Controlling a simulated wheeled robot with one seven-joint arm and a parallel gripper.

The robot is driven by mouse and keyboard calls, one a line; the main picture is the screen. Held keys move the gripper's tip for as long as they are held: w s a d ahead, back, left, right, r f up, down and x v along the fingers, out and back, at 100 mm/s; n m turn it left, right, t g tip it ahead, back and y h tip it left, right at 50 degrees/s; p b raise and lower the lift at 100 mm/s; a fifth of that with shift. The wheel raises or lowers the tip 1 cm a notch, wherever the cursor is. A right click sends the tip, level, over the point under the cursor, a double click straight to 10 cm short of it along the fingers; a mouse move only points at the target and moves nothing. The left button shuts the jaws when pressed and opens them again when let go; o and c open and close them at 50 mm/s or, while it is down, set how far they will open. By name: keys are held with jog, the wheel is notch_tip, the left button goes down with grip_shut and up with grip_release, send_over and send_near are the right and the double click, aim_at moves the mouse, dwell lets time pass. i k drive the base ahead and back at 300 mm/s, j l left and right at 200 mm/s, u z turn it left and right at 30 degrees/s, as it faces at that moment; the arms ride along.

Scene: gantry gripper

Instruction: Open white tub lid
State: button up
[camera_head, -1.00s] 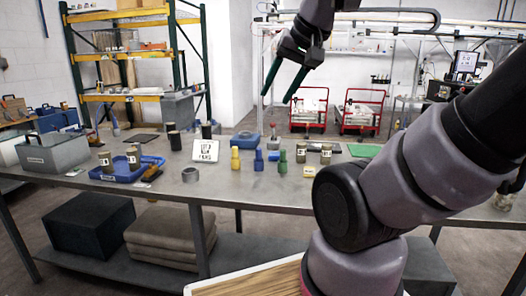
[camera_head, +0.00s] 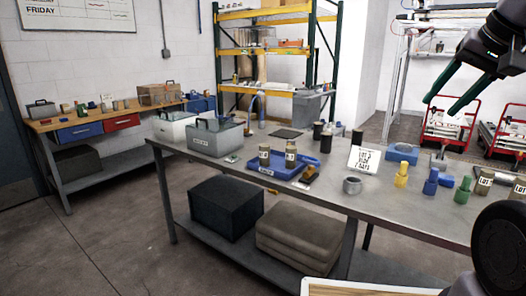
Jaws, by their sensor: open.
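A white tub (camera_head: 172,128) with a dark handle on top stands at the left end of the grey metal table (camera_head: 330,192). Its lid looks shut. A grey lidded box (camera_head: 214,140) with a label and a dark handle stands just right of the tub and in front of it. My gripper (camera_head: 440,107) is at the upper right, raised above the right part of the table. Its two green fingers are spread and empty, and it is far from the tub.
A blue tray (camera_head: 270,175) with two labelled cans is right of the grey box. A sign (camera_head: 364,159), a metal ring (camera_head: 352,186) and coloured pieces stand further right. A workbench with drawers (camera_head: 80,132) is against the left wall. Floor in front of the table's left end is clear.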

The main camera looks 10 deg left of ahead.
aim_at(167, 114)
jog(key=i+j+z, duration=0.1)
jog(key=j, duration=0.5)
jog(key=i+j, duration=0.15)
jog(key=j, duration=0.45)
jog(key=i+j+z, duration=0.15)
jog(key=j, duration=0.45)
jog(key=i+j+z, duration=0.1)
jog(key=j, duration=0.5)
